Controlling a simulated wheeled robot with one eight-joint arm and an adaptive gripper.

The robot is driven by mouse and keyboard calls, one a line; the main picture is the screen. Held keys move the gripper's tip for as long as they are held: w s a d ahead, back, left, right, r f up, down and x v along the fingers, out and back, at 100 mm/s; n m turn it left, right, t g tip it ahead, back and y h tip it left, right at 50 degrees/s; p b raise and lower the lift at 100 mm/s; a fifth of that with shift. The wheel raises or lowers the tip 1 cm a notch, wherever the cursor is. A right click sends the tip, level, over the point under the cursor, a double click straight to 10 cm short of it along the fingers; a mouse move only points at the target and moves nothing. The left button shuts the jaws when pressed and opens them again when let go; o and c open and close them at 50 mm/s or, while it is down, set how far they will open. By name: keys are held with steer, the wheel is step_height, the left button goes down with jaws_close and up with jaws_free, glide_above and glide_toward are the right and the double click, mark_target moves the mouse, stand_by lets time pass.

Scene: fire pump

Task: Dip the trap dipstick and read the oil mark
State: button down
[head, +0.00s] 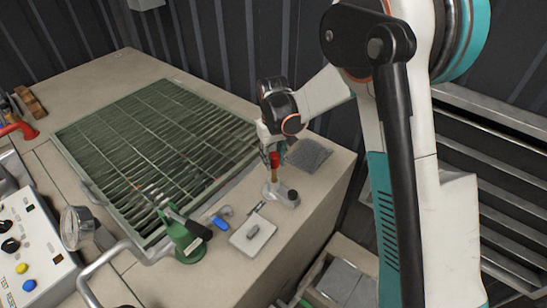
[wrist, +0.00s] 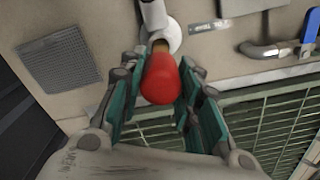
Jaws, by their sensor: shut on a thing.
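The dipstick has a red knob (head: 275,159) on a thin brass-coloured shaft; the knob shows large in the wrist view (wrist: 160,80). My gripper (head: 271,150) is shut on the red knob, with a teal finger pad on each side in the wrist view (wrist: 159,92). The shaft points down at a pale trap fitting (head: 275,188) on the bench top near its front right corner. In the wrist view the fitting's pale pipe (wrist: 153,14) is just beyond the knob. The shaft's lower end is hidden at the fitting, so I cannot tell how deep it sits. No oil mark shows.
A green grating (head: 150,150) covers much of the bench. A grey mesh pad (head: 310,154) lies right of the fitting. A pale plate (head: 253,233), a blue-handled valve (head: 220,217) and a green lever device (head: 184,241) stand nearer.

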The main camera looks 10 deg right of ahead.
step_height(320, 180, up, 14)
steer(key=p, duration=0.6)
steer(key=shift+r, duration=0.2)
steer(key=shift+w, duration=0.1)
steer(key=c, duration=1.2)
jaws_free()
step_height(320, 180, up, 12)
steer(key=shift+r, duration=0.1)
